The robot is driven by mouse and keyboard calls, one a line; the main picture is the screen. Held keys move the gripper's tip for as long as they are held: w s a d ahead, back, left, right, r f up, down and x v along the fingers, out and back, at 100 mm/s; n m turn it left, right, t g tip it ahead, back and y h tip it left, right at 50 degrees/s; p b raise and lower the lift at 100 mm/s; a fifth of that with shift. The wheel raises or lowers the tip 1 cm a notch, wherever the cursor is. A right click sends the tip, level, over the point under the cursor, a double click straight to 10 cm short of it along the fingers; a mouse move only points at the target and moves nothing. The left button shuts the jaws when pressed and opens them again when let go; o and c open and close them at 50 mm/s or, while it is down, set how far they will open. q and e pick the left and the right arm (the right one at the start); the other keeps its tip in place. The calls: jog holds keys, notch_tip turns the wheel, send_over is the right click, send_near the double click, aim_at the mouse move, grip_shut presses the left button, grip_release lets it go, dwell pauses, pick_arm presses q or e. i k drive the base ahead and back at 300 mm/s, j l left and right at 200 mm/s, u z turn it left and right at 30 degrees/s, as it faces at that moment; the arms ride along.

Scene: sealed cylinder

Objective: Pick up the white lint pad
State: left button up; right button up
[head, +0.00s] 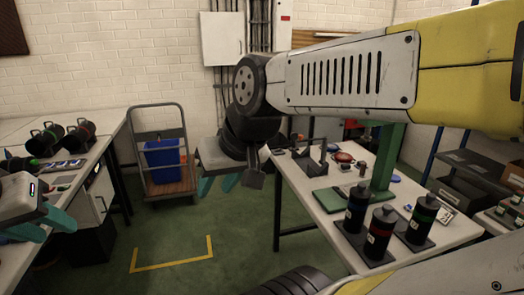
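I cannot make out the white lint pad for certain. A small whitish item (446,213) lies at the right of the right-hand table, beside the dark bottles, but it is too small to identify. My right gripper (217,185) hangs over the green floor near the middle of the view, left of that table. Its two teal fingers are apart with nothing seen between them. My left gripper (40,228) is at the left edge, in front of the left-hand bench; its teal fingers look apart and empty. My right arm covers much of the upper right.
The right-hand table (305,210) holds three dark bottles (380,233), a green mat (328,201) and a green post (388,155). The left-hand bench (95,150) carries dark cylinders (45,138). A trolley (178,187) with a blue crate (163,158) stands between. The floor's middle is clear.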

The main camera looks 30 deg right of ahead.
aim_at(345, 168)
jog(key=i+z, duration=0.2)
jog(key=i, duration=0.55)
jog(key=i+j+z, duration=0.2)
jog(key=i, duration=0.6)
jog(key=i+z, duration=0.95)
jog(key=z, duration=0.4)
jog(key=i+z, duration=0.15)
jog(key=z, duration=0.3)
jog(key=i+z, duration=0.15)
jog(key=z, duration=0.35)
jog(key=i+j+z, duration=0.1)
jog(key=z, duration=0.4)
jog(key=i+j+z, duration=0.1)
jog(key=z, duration=0.15)
jog(key=i+j+z, duration=0.15)
jog(key=z, duration=0.15)
